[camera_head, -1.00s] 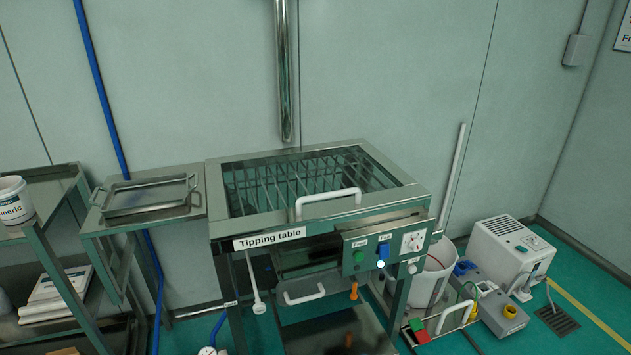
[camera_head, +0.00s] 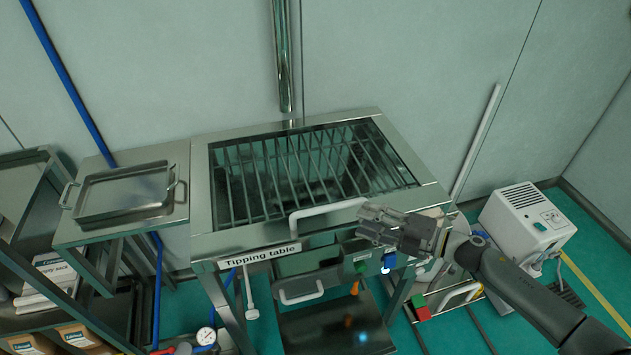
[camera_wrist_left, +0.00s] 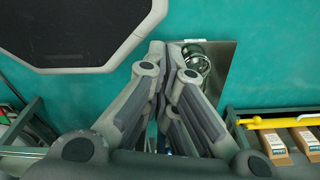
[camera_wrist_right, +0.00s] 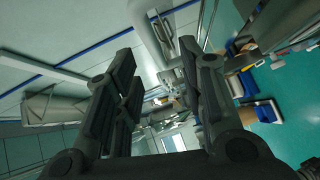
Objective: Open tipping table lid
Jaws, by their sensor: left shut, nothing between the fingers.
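The tipping table (camera_head: 205,235) stands in the middle of the head view, with its name on a label at the front. Its see-through lid lies flat over a metal grate (camera_head: 300,172). A white bar handle (camera_head: 328,213) stands up at the lid's front edge. My right gripper (camera_head: 366,224) is at the right end of this handle, pointing left; whether it touches the handle cannot be told. Its fingers are apart in the right wrist view (camera_wrist_right: 160,50), with nothing clearly between them. My left gripper (camera_wrist_left: 157,50) shows only in the left wrist view, shut and empty over the floor.
A control panel with a blue switch (camera_head: 388,262) sits under my right gripper. A metal tray (camera_head: 125,193) rests on a side stand at left. A white appliance (camera_head: 525,220) stands on the floor at right. A vertical steel pipe (camera_head: 282,60) hangs behind the table.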

